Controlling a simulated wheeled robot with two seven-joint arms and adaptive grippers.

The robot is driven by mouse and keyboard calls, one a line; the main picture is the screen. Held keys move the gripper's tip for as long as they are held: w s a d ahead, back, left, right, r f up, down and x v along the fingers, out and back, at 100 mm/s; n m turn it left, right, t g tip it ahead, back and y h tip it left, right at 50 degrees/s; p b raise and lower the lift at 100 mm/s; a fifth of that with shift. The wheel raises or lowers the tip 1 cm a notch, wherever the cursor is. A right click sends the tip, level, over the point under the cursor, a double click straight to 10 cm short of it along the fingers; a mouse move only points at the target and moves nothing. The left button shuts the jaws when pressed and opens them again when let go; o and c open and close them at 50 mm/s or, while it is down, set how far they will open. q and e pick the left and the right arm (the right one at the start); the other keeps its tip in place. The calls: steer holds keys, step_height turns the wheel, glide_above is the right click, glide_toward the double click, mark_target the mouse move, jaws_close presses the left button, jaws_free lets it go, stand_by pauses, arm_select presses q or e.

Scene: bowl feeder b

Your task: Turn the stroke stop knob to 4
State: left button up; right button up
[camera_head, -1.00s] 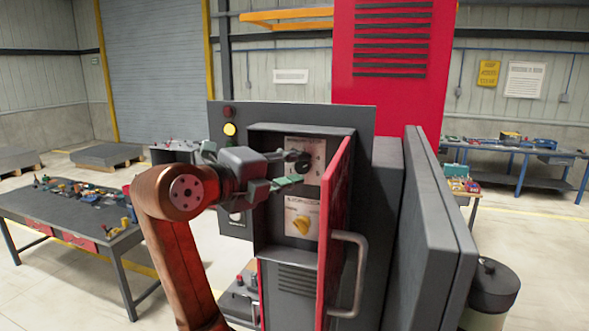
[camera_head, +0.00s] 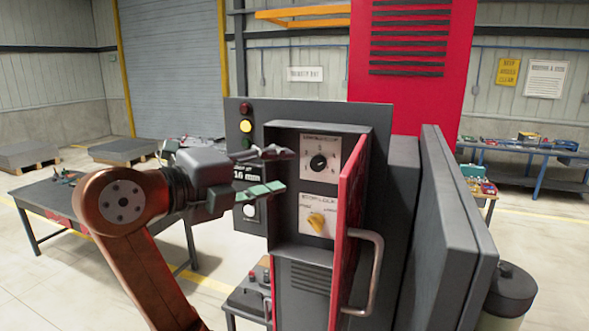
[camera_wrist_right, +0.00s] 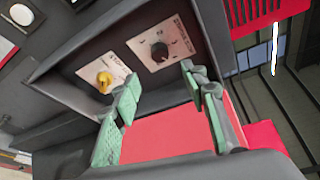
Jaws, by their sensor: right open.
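A black round knob (camera_head: 318,161) sits on a white numbered dial plate in the upper part of the open cabinet recess. A light mark shows on the knob, but I cannot read its setting. It also shows in the wrist view (camera_wrist_right: 159,52), ahead of the fingers. My right gripper (camera_head: 274,170) is open and empty, to the left of the knob and apart from it. In the wrist view its green-padded fingers (camera_wrist_right: 160,76) are spread wide, with nothing between them. My left gripper is not in view.
A yellow knob (camera_head: 316,221) sits on a lower plate. The open red door (camera_head: 352,235) with a grey handle (camera_head: 372,275) stands close on the right. The recess frame (camera_head: 273,195) borders the left.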

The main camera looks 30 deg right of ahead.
steer(key=shift+v, duration=1.15)
steer(key=shift+w, duration=0.1)
